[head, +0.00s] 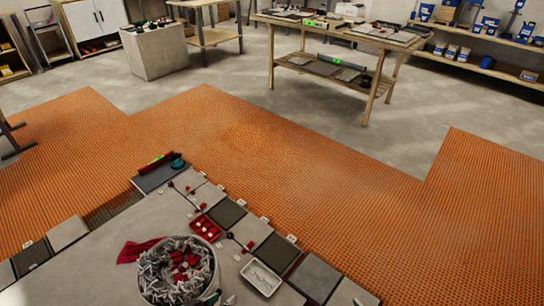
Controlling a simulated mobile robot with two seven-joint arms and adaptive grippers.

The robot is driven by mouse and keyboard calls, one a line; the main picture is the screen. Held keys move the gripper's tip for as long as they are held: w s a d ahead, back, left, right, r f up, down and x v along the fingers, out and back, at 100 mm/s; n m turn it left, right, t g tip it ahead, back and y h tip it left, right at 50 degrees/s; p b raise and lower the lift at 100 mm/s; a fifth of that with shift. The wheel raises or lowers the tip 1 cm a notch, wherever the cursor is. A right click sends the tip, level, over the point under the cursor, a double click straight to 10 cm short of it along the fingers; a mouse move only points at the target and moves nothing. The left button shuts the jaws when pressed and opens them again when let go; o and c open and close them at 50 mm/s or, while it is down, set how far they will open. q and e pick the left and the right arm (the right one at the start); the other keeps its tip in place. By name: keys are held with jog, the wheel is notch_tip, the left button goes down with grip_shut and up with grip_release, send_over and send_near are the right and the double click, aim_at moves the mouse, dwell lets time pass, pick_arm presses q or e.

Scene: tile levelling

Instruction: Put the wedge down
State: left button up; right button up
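Red wedges lie among white clips in a round bucket (146,283) at the bottom centre. A red tray (206,238) on the tiles holds a few small pale and red pieces. Small red pieces, which look like wedges, lie on the tiles near it. White clips (242,202) stand along the joint at the tiles' outer edge. I cannot make out a wedge held in a gripper. My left gripper does not show clearly enough to tell its fingers or state; a small dark shape beside the bucket at the bottom edge is unclear. I see no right gripper.
Orange matting (290,165) covers the floor beyond the grey and dark tiles. A white tray (261,277), a red cloth (137,251) and a dark slab (160,175) lie on the tiled area. A wooden workbench (345,35) stands at the back; bare concrete floor is free before it.

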pick_arm(q)
jog(key=s+a+r+m+t+y+p, duration=0.1)
jog(key=s+a+r+m+t+p, duration=0.1)
jog(key=s+a+r, duration=0.3)
notch_tip(320, 180, up, 2)
jog(key=shift+s+r+m+y, duration=0.1)
jog(key=shift+s+m+y, duration=0.4)
jog(key=shift+s, duration=0.55)
pick_arm(e)
jog(key=shift+s+d+f+g, duration=0.1)
jog(key=shift+s+g, duration=0.2)
jog(key=shift+s, duration=0.55)
pick_arm(q)
jog(key=shift+a, duration=0.1)
pick_arm(e)
jog(key=shift+w+r, duration=0.15)
jog(key=shift+r, duration=0.1)
pick_arm(q)
jog(key=shift+c, duration=0.9)
pick_arm(e)
jog(key=c, duration=0.4)
pick_arm(q)
jog(key=shift+a, duration=0.1)
pick_arm(e)
jog(key=shift+o, duration=0.2)
jog(key=shift+w, duration=0.1)
